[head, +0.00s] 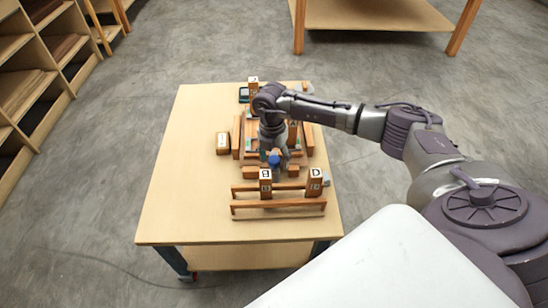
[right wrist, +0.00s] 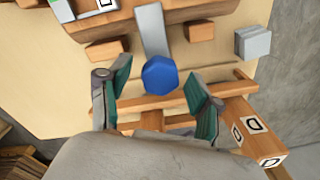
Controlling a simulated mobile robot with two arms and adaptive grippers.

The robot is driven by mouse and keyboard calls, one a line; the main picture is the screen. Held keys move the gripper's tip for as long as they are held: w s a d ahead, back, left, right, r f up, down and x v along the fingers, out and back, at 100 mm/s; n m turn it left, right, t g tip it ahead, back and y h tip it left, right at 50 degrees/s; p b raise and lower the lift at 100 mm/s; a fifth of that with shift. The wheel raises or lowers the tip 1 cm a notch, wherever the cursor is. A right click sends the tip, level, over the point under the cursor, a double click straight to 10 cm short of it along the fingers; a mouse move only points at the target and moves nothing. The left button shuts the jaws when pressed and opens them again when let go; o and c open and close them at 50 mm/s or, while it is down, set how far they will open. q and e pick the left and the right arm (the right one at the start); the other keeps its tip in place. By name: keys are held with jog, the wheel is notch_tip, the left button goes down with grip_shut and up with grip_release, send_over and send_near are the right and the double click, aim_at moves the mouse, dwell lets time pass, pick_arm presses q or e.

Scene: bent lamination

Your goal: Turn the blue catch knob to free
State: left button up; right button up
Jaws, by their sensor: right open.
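The blue catch knob (head: 274,160) stands near the front of the wooden fixture on the table. In the right wrist view the blue knob (right wrist: 160,75) sits between and just beyond the fingertips, with a grey bar running behind it. My right gripper (head: 273,148) comes down over the fixture from above. In the right wrist view its two fingers (right wrist: 157,98) are spread wide, with green inner pads, and no contact with the knob shows. The fingers are partly hidden by the wrist in the head view. My left gripper is not in view.
Wooden rails (head: 278,205) and letter blocks marked B (head: 265,182) and D (head: 315,182) stand in front of the knob. A small block (head: 222,143) sits left of the fixture. The table's left side (head: 185,190) is clear. Shelves (head: 30,80) stand at far left.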

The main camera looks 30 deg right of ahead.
jog(key=c, duration=1.1)
jog(key=shift+c, duration=0.2)
